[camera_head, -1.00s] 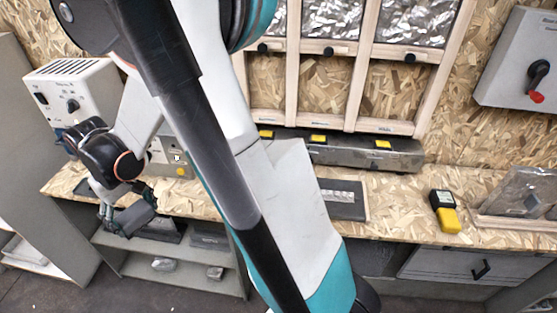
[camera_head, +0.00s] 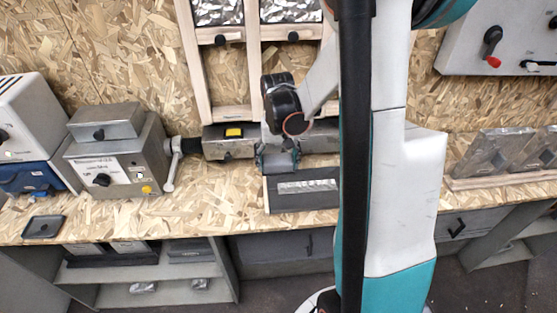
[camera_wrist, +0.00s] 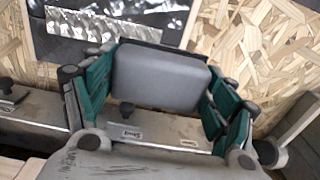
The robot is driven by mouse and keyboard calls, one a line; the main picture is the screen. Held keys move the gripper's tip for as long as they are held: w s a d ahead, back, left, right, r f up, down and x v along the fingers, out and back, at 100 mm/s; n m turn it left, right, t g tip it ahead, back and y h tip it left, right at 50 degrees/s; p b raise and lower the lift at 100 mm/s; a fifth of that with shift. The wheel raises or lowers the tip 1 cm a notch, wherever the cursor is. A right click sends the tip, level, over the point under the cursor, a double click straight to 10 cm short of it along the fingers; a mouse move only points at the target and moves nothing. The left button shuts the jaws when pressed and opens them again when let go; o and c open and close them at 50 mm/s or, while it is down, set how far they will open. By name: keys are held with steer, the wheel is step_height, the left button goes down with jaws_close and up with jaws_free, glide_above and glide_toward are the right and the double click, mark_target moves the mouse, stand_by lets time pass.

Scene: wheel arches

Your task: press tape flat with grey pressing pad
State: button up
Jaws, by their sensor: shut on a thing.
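The grey pressing pad (camera_wrist: 160,78) is held between the green-sided fingers of my gripper (camera_wrist: 160,92) in the wrist view. The tape (camera_head: 308,187) is a shiny, crinkled silver strip on a dark plate (camera_head: 300,203) on the bench. My gripper (camera_head: 278,158) is at the plate's back left edge in the head view, with the tape to its front right. The tape (camera_wrist: 115,17) also shows in the wrist view, past the pad and to its upper left. The pad appears apart from the tape. Its pressing face is hidden.
A steel beam (camera_head: 228,148) with a yellow block (camera_head: 233,132) runs behind the plate. A grey box with a lever (camera_head: 120,160) and a small dark tray (camera_head: 43,228) are at left. Silver panels (camera_head: 500,150) stand at right. Bare bench (camera_head: 215,200) lies left of the plate.

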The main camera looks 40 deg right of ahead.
mark_target(278, 171)
steer(key=shift+f+b, duration=1.7)
steer(key=shift+f, duration=0.8)
